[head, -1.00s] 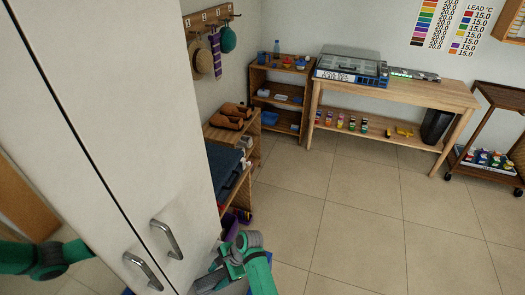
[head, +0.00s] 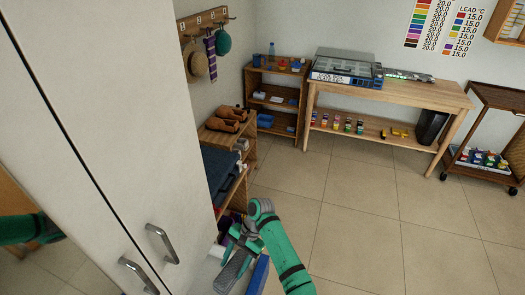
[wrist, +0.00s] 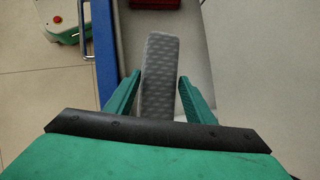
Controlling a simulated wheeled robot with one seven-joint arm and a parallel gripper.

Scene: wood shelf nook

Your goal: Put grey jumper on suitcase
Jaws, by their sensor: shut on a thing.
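My gripper (wrist: 160,78) is shut on the grey jumper (wrist: 160,62), a narrow patterned grey piece held between the two green fingers. In the head view my gripper (head: 250,240) is low, beside the white cabinet, with the grey jumper (head: 235,270) hanging at it. A dark blue, flat object (head: 220,168) lies on the low wooden shelf behind the cabinet; it may be the suitcase, but I cannot tell for sure.
A white cabinet (head: 90,150) with two handles fills the left. A blue panel (wrist: 104,55) is close to the jumper. Brown shoes (head: 228,118) stand on the low shelf (head: 236,137). Tiled floor (head: 340,200) on the right is clear.

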